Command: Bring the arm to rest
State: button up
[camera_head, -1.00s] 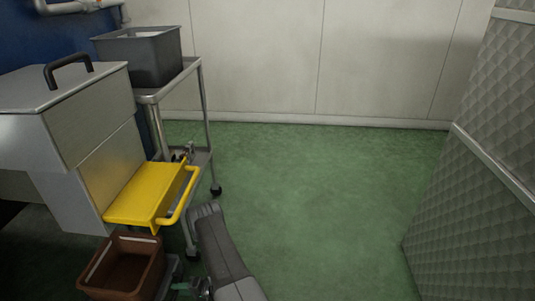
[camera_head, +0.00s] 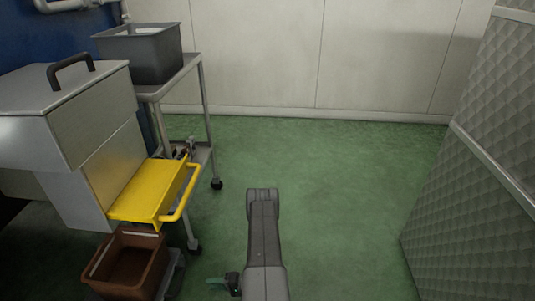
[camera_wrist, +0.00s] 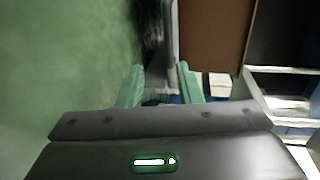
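My arm (camera_head: 265,235) stretches over the green floor in the lower middle of the head view. My gripper (camera_wrist: 160,84) shows in the wrist view with its two green fingers apart and nothing between them. In the head view only a small green and dark part of the gripper (camera_head: 222,282) shows at the bottom edge, to the right of the brown bin. The gripper touches nothing that I can see.
At left stand a grey metal machine (camera_head: 92,120) with a yellow tray (camera_head: 145,203), a brown bin (camera_head: 150,240) below it, and a wheeled cart (camera_head: 205,105) bearing a grey tub (camera_head: 142,55). A quilted metal panel (camera_head: 475,190) stands at right. The middle floor (camera_head: 340,190) is clear.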

jog(key=p+v, duration=0.1)
jog(key=v, duration=0.5)
dwell(0.5)
